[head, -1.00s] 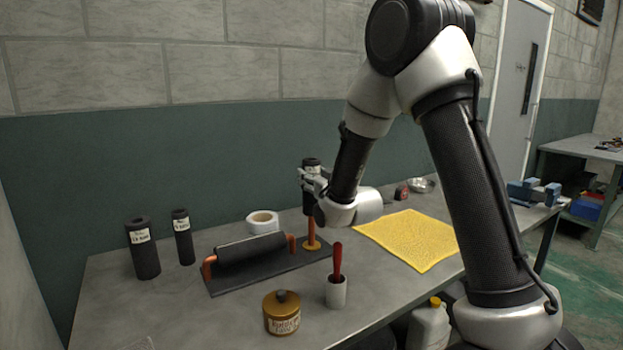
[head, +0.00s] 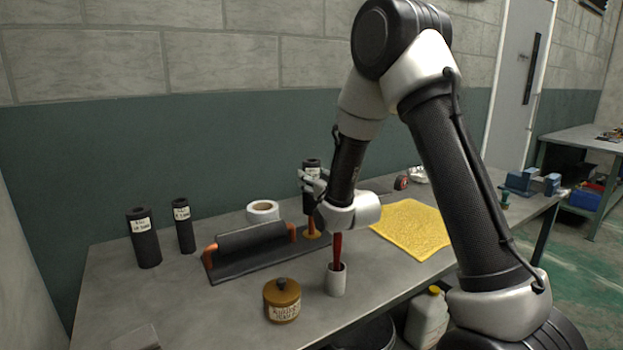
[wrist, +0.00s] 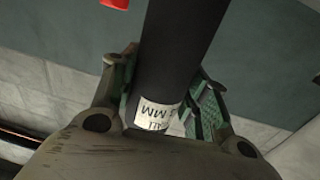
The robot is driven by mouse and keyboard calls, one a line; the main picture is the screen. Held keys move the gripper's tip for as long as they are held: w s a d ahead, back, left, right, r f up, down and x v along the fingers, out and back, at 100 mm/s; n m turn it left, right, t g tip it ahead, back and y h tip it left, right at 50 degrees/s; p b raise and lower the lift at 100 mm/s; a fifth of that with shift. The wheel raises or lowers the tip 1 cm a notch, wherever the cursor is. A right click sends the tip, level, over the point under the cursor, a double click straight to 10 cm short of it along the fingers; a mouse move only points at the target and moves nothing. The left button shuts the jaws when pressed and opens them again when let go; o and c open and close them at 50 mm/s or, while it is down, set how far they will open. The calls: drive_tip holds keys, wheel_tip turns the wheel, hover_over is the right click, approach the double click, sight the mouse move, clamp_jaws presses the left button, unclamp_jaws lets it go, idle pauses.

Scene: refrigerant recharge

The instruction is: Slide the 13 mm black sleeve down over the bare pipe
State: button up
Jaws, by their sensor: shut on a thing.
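My gripper (head: 312,182) is shut around a black sleeve (head: 312,164) with a white label. The sleeve stands upright in line with the upright copper pipe (head: 311,222), on the right end of a dark base plate (head: 262,264). My forearm hides part of this spot. In the wrist view the sleeve (wrist: 182,45) runs between both fingers, its label (wrist: 158,115) upside down. The pipe cannot be made out there.
A lagged pipe section (head: 252,240) lies along the plate. Two labelled black sleeves (head: 145,250) (head: 185,238) stand at left. A tape roll (head: 263,211), tan tin (head: 282,300), white cup (head: 337,281) with a red-handled tool, and yellow cloth (head: 412,230) are on the table.

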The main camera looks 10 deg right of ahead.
sight(315, 205)
drive_tip(key=shift+f, duration=0.3)
wheel_tip(315, 205, down, 4)
drive_tip(key=shift+r, duration=0.15)
drive_tip(key=shift+w+d+f, duration=0.1)
drive_tip(key=shift+d+f, duration=0.1)
drive_tip(key=shift+d, duration=0.05)
drive_tip(key=shift+c, duration=0.4)
drive_tip(key=shift+a, duration=0.2)
drive_tip(key=shift+a+f, duration=0.1)
drive_tip(key=shift+a+f, duration=0.1)
drive_tip(key=shift+f, duration=1.35)
